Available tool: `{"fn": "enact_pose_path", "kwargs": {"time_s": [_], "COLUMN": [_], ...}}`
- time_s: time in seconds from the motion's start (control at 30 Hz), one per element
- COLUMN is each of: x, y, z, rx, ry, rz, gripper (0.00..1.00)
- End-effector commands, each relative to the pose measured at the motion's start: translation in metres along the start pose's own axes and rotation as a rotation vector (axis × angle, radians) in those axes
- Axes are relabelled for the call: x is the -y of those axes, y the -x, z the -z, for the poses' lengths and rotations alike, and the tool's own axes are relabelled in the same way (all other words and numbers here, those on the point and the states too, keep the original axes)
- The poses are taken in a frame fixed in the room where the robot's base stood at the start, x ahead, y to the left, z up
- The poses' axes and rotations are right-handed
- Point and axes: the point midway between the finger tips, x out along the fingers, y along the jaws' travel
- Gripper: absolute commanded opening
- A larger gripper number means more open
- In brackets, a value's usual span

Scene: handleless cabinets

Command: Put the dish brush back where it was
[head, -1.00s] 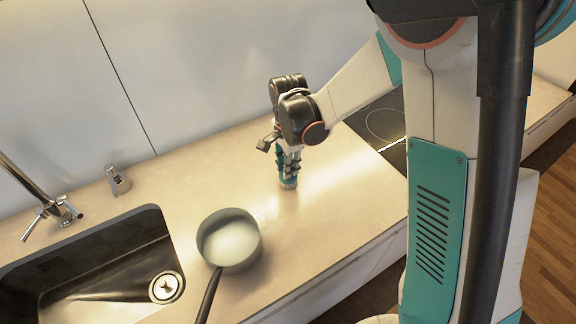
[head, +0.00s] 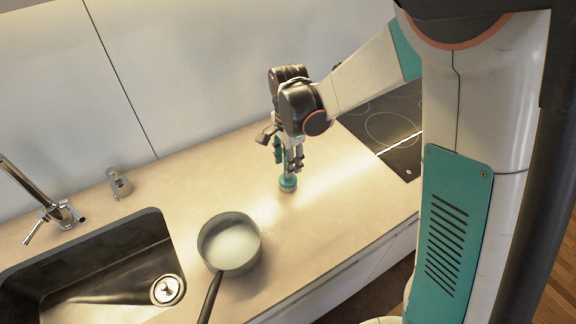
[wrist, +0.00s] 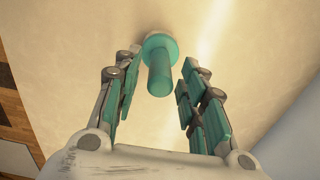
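The dish brush (head: 288,183) is teal with a pale round base and stands upright on the beige counter, right of the pot. In the wrist view its short teal handle (wrist: 159,72) points up between my fingers. My gripper (head: 288,158) is just above the brush, pointing down. In the wrist view my gripper (wrist: 161,68) is open, with a visible gap between the handle and the fingers on both sides. Nothing is held. In the head view the fingers hide part of the handle.
A grey pot (head: 230,243) with pale contents stands left of the brush, its handle towards the front. The black sink (head: 103,262), faucet (head: 50,208) and a small dispenser (head: 119,184) are further left. The dark cooktop (head: 385,128) is at the right. Counter around the brush is clear.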

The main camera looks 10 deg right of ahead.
Motion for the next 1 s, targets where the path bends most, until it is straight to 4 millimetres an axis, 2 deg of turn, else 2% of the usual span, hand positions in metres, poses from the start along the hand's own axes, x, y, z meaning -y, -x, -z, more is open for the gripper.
{"fn": "enact_pose_path", "kwargs": {"time_s": [0.03,0.1,0.3,0.43,0.67,0.83,1.0], "x": [-0.001,-0.001,0.000,0.000,-0.001,-0.015,-0.046], "y": [0.015,0.030,0.064,0.077,0.084,0.101,0.131], "z": [0.000,0.000,0.000,0.000,0.000,0.005,0.014], "rx": [0.000,0.000,0.000,0.000,0.000,-0.010,-0.043], "ry": [0.000,0.000,0.000,0.000,0.004,0.075,0.232], "rz": [0.000,0.000,0.000,0.000,0.002,0.040,0.117], "gripper": [0.38,0.38,0.38,0.38,0.38,0.38,0.38]}}
